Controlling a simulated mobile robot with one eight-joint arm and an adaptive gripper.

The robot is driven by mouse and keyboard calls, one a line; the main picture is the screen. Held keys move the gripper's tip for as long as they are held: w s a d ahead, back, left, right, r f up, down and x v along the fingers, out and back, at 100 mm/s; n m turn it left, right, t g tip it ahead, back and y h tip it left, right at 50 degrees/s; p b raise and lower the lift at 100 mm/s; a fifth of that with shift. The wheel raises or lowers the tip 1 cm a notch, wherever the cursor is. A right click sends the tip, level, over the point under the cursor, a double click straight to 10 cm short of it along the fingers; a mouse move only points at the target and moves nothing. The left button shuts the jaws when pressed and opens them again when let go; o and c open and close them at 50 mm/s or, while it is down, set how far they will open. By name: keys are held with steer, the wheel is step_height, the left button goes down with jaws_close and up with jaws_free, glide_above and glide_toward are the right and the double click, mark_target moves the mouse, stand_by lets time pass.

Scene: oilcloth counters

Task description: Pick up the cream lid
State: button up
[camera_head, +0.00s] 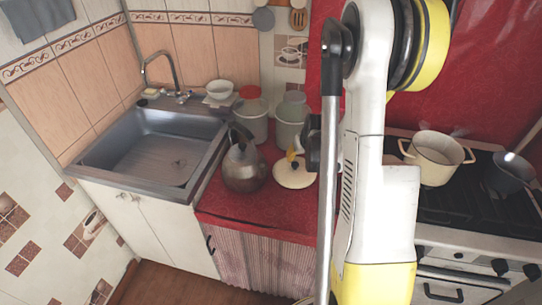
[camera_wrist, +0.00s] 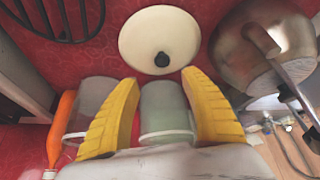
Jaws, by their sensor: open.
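The cream lid (camera_head: 293,180) lies on the red counter, to the right of the kettle in the head view. In the wrist view the round cream lid (camera_wrist: 140,38) shows at the top middle, with its black knob (camera_wrist: 162,59) facing my gripper. My gripper (camera_wrist: 160,80) has two yellow fingers spread apart with nothing held between them. The knob lies just beyond the gap between the fingertips, apart from both. In the head view my gripper (camera_head: 292,155) shows at the lid's back edge, partly hidden by my arm.
A metal kettle (camera_head: 245,172) stands close beside the lid. Two canisters (camera_head: 254,122) (camera_head: 291,128) stand behind it. The sink (camera_head: 150,155) is left; the stove, with a cream pot (camera_head: 437,160) and dark pan (camera_head: 510,175), is right. An orange bottle (camera_wrist: 60,125) shows in the wrist view.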

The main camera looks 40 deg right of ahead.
mark_target(295, 164)
steer(key=x, duration=0.2)
steer(key=b+x, duration=0.1)
steer(key=x, duration=0.1)
steer(key=shift+s+f, duration=0.25)
steer(key=shift+s, duration=0.1)
steer(key=b+x, duration=0.1)
steer(key=x, duration=0.1)
steer(key=b+x, duration=0.1)
steer(key=x, duration=0.1)
steer(key=b+x, duration=0.1)
steer(key=x, duration=0.1)
steer(key=shift+w+a, duration=0.25)
steer(key=shift+a, duration=0.1)
jaws_close()
